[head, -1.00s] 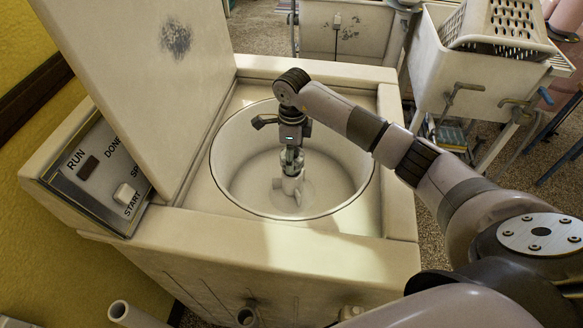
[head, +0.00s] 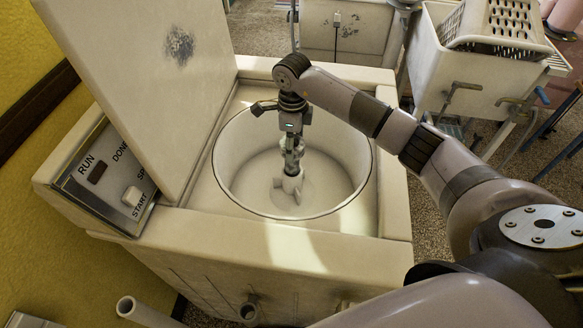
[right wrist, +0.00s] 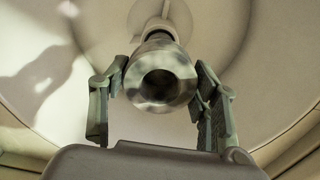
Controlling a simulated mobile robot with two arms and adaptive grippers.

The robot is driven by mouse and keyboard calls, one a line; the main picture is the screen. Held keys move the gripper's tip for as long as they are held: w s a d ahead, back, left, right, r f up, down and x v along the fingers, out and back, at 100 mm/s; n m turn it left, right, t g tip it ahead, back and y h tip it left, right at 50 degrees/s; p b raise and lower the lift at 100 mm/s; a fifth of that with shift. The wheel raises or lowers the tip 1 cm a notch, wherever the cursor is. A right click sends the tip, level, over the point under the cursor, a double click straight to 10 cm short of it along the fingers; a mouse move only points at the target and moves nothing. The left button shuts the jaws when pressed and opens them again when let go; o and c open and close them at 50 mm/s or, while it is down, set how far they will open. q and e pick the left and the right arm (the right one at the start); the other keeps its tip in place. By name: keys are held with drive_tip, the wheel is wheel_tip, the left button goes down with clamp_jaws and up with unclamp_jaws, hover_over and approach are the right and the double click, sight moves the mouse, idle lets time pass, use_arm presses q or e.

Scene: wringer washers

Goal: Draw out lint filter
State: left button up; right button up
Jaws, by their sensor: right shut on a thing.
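The washer (head: 345,248) stands open with its lid (head: 140,80) raised at the left. Inside its round white tub (head: 240,175) is a finned agitator (head: 288,190). My right gripper (head: 292,155) points straight down into the tub above the agitator. It is shut on the lint filter, a pale round hollow piece that shows in the right wrist view (right wrist: 160,75) between the two fingers (right wrist: 160,98). A pale post shows just beyond the filter; I cannot tell whether they touch. My left gripper is not in view.
The tub wall surrounds my right gripper, and the raised lid stands close at its left. A control panel (head: 105,175) with a start button is at the left. A white basin (head: 440,80) with a grater-like basket (head: 500,25) stands at the back right.

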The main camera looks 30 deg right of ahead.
drive_tip(key=shift+r+p, duration=0.7)
drive_tip(key=shift+r, duration=0.55)
